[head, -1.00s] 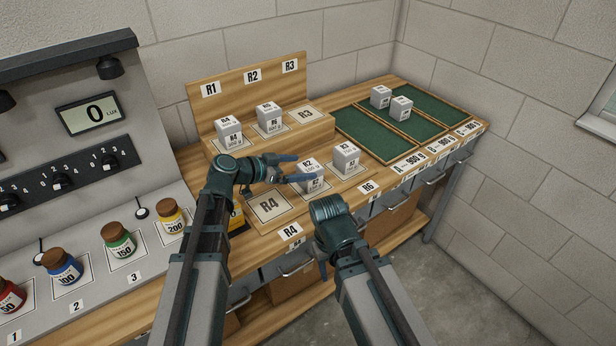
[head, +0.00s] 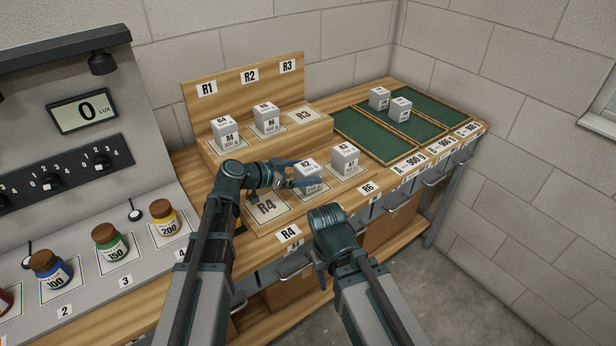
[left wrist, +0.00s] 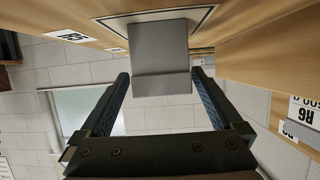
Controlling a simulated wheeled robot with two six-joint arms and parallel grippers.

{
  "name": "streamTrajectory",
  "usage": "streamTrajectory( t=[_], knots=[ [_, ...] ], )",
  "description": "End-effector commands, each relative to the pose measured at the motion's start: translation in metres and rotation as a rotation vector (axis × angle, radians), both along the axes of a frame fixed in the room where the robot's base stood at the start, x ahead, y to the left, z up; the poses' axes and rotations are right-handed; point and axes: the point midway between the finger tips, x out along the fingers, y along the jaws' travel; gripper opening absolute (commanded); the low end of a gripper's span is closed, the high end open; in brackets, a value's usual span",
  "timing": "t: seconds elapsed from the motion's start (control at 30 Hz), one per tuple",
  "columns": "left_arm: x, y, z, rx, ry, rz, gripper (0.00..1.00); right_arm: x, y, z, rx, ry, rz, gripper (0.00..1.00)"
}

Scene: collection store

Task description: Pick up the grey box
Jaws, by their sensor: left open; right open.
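Several grey boxes with white printed labels stand on the bench. The grey box marked R2 (head: 306,174) stands on the lower wooden step, right by my left gripper (head: 304,173). My left gripper is open, its fingers reaching toward this box and partly covering it in the head view. In the left wrist view a plain grey box (left wrist: 160,52) lies straight ahead, centred between the open fingers (left wrist: 163,82); I see no clear contact. My right gripper (head: 322,262) hangs in front of the bench edge, open and empty, its fingers mostly hidden.
A grey box marked R3 (head: 345,158) stands just right. Two more, R4 (head: 225,133) and R6 (head: 266,119), stand on the raised step. An empty R4 spot (head: 266,208) is near; bottles (head: 110,245) stand left.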

Motion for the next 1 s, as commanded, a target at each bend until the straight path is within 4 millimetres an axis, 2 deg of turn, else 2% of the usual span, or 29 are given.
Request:
streamTrajectory(
  t=[0.37,0.6,1.0],
  knots=[
    [0.027,-0.034,-0.021,0.000,0.000,-0.001,1.00,0.000,0.000,-0.021,0.000,0.000,0.000,0.50],
    [0.027,-0.036,-0.020,-0.001,0.001,0.000,1.00,0.000,0.000,-0.020,0.000,0.000,0.000,0.50],
    [0.027,-0.036,-0.020,-0.001,0.001,0.000,0.28,0.000,0.000,-0.020,0.000,0.000,0.000,0.50]
  ],
)
